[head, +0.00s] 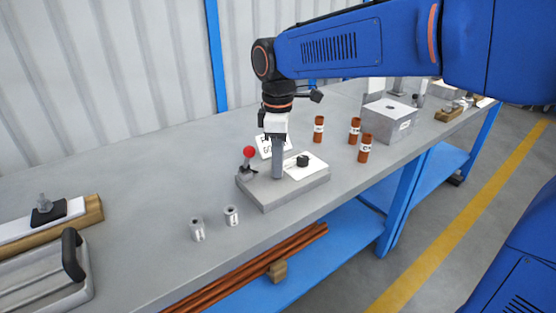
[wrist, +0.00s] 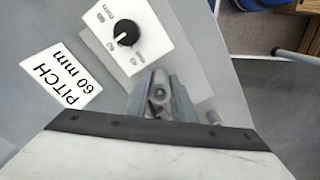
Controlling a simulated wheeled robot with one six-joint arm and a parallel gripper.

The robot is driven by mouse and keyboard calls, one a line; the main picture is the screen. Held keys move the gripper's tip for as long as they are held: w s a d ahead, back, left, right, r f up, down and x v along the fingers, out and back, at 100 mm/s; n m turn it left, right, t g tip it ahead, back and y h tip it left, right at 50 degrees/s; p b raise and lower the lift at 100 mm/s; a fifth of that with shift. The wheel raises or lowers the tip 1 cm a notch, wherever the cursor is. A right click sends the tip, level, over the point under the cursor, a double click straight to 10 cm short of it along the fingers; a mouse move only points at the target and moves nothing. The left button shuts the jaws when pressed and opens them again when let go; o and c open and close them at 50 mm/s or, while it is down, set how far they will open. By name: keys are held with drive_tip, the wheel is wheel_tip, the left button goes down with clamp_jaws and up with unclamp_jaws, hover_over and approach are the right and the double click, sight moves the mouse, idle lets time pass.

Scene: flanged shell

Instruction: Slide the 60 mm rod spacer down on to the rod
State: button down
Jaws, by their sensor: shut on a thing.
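My gripper (head: 278,172) points straight down over the grey fixture block (head: 283,196). In the wrist view its two grey fingers (wrist: 161,105) are shut on a small grey round piece (wrist: 161,84), which I take to be the rod spacer. Its label is not readable. The rod is hidden behind the fingers and the piece, so I cannot tell whether the piece is around the rod or above it. A white card (wrist: 62,76) reading "PITCH 60 mm" lies beside the block; it also shows behind my gripper in the head view (head: 266,146).
A black knob (head: 303,160) on a white plate and a red-ball lever (head: 249,152) flank my gripper. Two grey labelled cylinders (head: 197,230) (head: 231,215) stand in front left. Several brown tubes (head: 354,131) and a grey box (head: 387,120) stand right.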

drive_tip(key=shift+f, duration=0.15)
drive_tip(key=c, duration=1.4)
unclamp_jaws()
wheel_tip(320, 180, up, 17)
drive_tip(key=s+d+f+m+t, duration=0.1)
drive_tip(key=s+d+f+m, duration=0.35)
drive_tip(key=d, duration=0.45)
drive_tip(key=s+d+f+m+t, duration=0.1)
drive_tip(key=s+d+f+m, duration=0.35)
drive_tip(key=d, duration=0.45)
drive_tip(key=s+d+f+m+t, duration=0.1)
drive_tip(key=s+d+f+m, duration=0.2)
drive_tip(key=s+f, duration=0.3)
drive_tip(key=s+d+f+m+t, duration=0.1)
drive_tip(key=s+d+f+m, duration=0.3)
drive_tip(key=f, duration=0.5)
drive_tip(key=shift+s+d+m+t, duration=0.3)
drive_tip(key=shift+s+d+t, duration=0.1)
drive_tip(key=shift+s+d, duration=0.5)
